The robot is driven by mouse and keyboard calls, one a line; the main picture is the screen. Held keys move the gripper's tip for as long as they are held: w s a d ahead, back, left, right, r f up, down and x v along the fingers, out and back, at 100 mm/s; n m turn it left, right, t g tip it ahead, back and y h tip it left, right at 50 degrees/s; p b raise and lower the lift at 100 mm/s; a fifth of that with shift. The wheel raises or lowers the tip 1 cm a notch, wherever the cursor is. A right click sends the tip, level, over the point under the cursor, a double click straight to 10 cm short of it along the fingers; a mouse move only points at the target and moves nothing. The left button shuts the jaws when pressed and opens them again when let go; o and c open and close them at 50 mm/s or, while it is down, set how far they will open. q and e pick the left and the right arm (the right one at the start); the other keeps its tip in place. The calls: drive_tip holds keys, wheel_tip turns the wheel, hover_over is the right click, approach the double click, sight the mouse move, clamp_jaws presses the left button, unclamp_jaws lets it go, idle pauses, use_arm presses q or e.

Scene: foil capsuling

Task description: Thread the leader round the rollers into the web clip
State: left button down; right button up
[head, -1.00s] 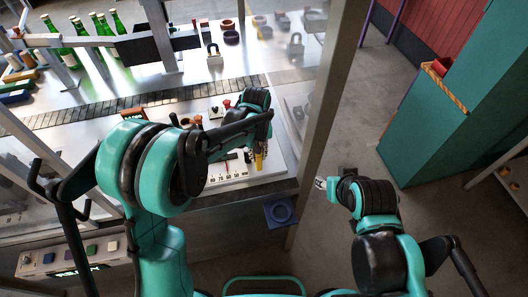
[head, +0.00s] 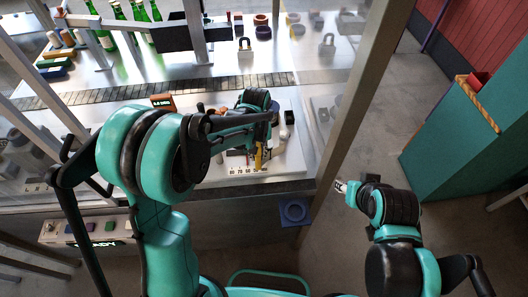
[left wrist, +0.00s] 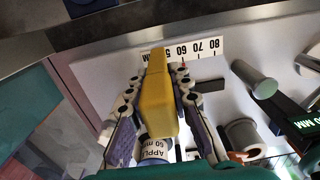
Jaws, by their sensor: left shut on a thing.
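My left gripper (left wrist: 152,95) is shut on a yellow block (left wrist: 158,85), one finger on each side. In the head view the yellow block (head: 259,157) hangs below the left gripper (head: 262,140), over the light panel near its scale (head: 243,169). A grey roller-like cylinder (left wrist: 255,80) stands to the right of the gripper in the left wrist view, with a second one (left wrist: 240,135) below it. I cannot make out the web clip or a leader strip for certain. My right gripper (head: 340,186) is beyond the bench's front edge; its finger state is too small to tell.
A conveyor (head: 150,92) crosses the bench behind the panel. Green bottles (head: 138,12) and a padlock (head: 245,46) are at the back. A slanted post (head: 365,90) stands between the bench and my right arm.

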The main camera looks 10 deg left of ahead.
use_arm(q)
drive_tip(key=shift+s+a+p, duration=0.25)
drive_tip(key=shift+s+a, duration=1.5)
drive_tip(key=shift+a, duration=5.6)
drive_tip(key=shift+s+a+p, duration=0.25)
drive_tip(key=shift+s+a, duration=1.45)
drive_tip(key=shift+a, duration=5.6)
drive_tip(key=w+a+b, duration=0.1)
drive_tip(key=w+a, duration=0.2)
drive_tip(key=w, duration=2.1)
drive_tip(key=shift+w, duration=0.1)
